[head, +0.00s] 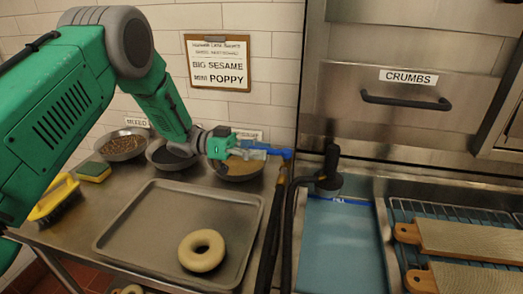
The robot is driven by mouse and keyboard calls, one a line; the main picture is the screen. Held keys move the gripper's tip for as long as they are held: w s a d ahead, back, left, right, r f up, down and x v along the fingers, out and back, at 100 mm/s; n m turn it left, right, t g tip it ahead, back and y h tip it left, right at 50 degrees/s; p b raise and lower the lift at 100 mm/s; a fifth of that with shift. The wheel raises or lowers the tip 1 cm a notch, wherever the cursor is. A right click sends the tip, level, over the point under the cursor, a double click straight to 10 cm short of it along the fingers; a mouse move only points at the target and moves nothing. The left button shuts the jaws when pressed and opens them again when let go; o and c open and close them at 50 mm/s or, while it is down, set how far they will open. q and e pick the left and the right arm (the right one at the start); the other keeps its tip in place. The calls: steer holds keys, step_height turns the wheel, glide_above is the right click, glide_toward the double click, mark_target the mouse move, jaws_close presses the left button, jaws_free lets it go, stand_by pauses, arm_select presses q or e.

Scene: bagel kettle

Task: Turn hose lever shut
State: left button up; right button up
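A blue lever (279,153) shows at the top of an upright pipe (273,215), between the steel counter and the blue-lined basin. My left gripper (240,147) comes in from the upper left and is at the lever's left end, very close to it or touching. The fingers are small and overlap the blue part, so their opening is unclear. A black hose (290,215) runs beside the pipe and arches to a dark nozzle (329,178) at the basin's back edge. My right gripper is not in view.
A metal tray (130,238) with one bagel (201,250) lies on the counter. Several topping bowls stand behind it, one (240,172) under my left gripper. A yellow brush (52,202) is at left. Wooden boards (470,240) lie on a rack at right.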

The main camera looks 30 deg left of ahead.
arm_select(q)
steer(key=v, duration=1.2)
steer(key=shift+f, duration=0.1)
